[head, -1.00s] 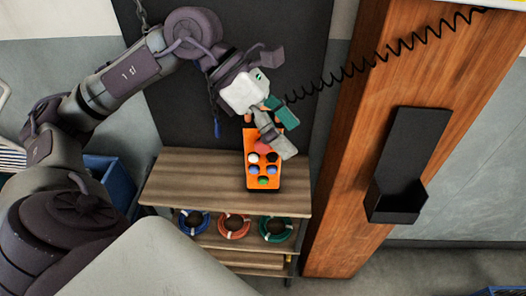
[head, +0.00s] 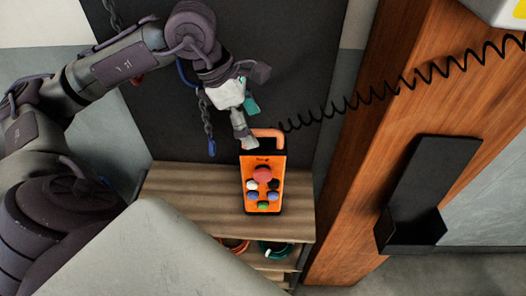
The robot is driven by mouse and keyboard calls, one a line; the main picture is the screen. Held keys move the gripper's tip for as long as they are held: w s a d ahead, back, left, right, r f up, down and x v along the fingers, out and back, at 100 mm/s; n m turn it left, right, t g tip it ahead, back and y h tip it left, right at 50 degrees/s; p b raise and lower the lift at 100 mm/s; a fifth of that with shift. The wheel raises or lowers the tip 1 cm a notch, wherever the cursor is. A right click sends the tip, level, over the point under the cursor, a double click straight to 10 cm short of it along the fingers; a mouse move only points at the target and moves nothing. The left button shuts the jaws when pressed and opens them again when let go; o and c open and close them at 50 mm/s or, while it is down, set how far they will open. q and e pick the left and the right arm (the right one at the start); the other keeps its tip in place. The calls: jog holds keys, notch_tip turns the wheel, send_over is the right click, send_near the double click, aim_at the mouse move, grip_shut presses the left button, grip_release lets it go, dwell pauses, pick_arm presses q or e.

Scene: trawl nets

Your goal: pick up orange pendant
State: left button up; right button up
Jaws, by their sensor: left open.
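The orange pendant (head: 248,190) shows in the head view over the wooden shelf. It has a large red button, several smaller coloured buttons and an orange loop handle at its top. A black coiled cord runs from its top to the upper right. I cannot tell whether it hangs or rests on the shelf. My left gripper (head: 247,122) is open and empty, just above and left of the pendant's handle. One grey finger ends close to the pendant's top left corner; contact is unclear. My right gripper is not in view.
The wooden shelf unit (head: 180,195) holds coiled rings lower down, including a green one (head: 275,248). A black holder (head: 428,195) is fixed to the wooden post (head: 350,200) at right. A chain (head: 206,115) and blue cord hang beside my gripper.

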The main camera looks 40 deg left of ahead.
aim_at(265, 143)
pick_arm(q)
jog(key=shift+w+d+f, duration=0.2)
jog(key=shift+f, duration=0.4)
jog(key=shift+w+f, duration=0.15)
jog(key=shift+f, duration=0.1)
jog(key=shift+w+d+f+p, duration=0.15)
jog(key=shift+d+f+p, duration=0.6)
jog(key=shift+f+p, duration=0.3)
jog(key=shift+x, duration=1.2)
jog(key=shift+w+f, duration=0.15)
jog(key=shift+f, duration=0.05)
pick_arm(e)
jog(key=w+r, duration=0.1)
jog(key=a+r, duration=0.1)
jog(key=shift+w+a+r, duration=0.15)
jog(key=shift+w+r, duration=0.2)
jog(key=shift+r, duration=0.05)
pick_arm(q)
jog(key=c, duration=1.2)
grip_shut()
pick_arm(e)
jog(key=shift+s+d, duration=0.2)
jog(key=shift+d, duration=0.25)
